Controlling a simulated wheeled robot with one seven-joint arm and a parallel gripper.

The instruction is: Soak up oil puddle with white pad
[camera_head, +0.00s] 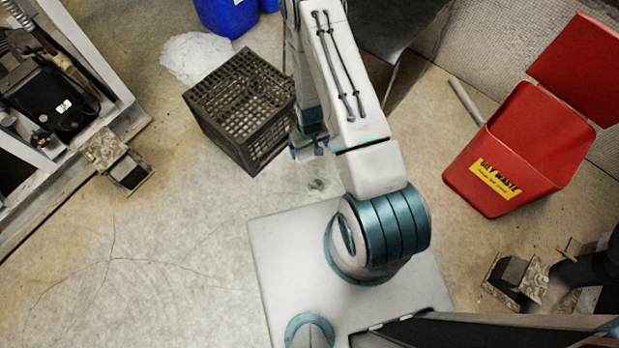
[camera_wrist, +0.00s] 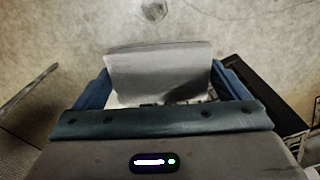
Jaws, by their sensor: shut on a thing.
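A pale grey-white pad (camera_wrist: 160,72) is between the two blue fingers of my gripper (camera_wrist: 165,88) in the wrist view. My gripper is shut on it, and the pad sticks out past the fingertips above the floor. In the head view my gripper (camera_head: 308,150) is mostly hidden by my arm, beside the crate's right side, and the pad is hard to make out. A small dark ringed stain with a faint sheen (camera_head: 318,184) lies on the concrete just below the gripper. It also shows at the top edge of the wrist view (camera_wrist: 150,9). I cannot tell how far the oil spreads.
A black mesh crate (camera_head: 240,108) stands left of my gripper. A crumpled white heap (camera_head: 196,57) and a blue container (camera_head: 228,15) lie behind it. An open red oily waste bin (camera_head: 518,150) stands right. The compressor rack (camera_head: 60,100) is left. Floor at lower left is clear.

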